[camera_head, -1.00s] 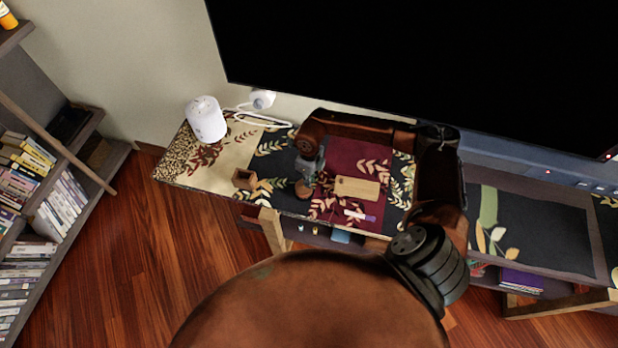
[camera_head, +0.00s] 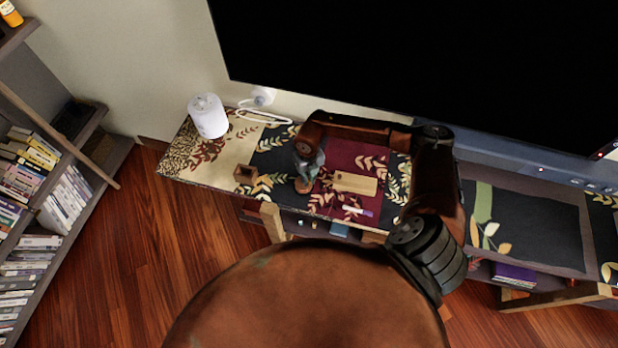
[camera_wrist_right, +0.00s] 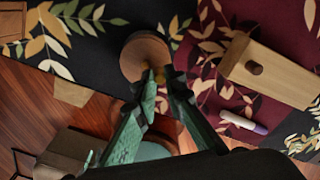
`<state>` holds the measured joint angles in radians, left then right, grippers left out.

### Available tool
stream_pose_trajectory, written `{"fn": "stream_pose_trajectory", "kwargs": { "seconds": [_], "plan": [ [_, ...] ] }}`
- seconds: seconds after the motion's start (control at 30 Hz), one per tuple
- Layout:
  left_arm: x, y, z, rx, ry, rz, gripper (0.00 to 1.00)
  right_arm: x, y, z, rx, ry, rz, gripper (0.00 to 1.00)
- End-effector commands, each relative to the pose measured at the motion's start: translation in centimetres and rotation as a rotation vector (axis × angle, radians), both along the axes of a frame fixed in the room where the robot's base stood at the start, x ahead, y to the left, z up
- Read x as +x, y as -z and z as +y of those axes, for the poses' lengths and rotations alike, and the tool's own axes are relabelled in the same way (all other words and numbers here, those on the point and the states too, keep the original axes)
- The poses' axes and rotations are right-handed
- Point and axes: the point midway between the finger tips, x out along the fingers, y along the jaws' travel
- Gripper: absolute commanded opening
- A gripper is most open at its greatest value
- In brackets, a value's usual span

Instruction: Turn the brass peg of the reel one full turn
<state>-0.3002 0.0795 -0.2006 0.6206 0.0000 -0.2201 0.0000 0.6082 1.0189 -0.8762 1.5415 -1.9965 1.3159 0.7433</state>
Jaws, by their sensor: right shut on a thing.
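The reel (camera_wrist_right: 143,52) is a round wooden disc standing on the dark leaf-patterned runner. In the head view the reel (camera_head: 302,187) shows just below my right gripper (camera_head: 305,176), partly covered by it. In the right wrist view the green fingers of my right gripper (camera_wrist_right: 160,78) come together at the reel's near edge. They are shut on the brass peg, which is mostly hidden between the fingertips. My left gripper is not in view.
A large black screen (camera_head: 420,70) rises behind.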

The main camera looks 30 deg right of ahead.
Motion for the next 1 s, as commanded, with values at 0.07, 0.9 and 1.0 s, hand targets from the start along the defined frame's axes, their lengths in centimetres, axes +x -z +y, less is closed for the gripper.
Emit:
{"fn": "stream_pose_trajectory", "kwargs": {
  "seconds": [0.07,0.9,1.0],
  "plan": [
    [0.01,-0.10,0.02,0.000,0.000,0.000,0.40,0.08,-0.11,0.06,0.001,0.011,-0.002,0.00],
    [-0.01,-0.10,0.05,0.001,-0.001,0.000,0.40,0.01,-0.02,0.04,0.000,0.019,-0.001,0.28],
    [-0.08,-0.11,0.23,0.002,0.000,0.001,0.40,0.00,-0.03,0.03,0.000,0.019,-0.001,0.28]
  ]
}}
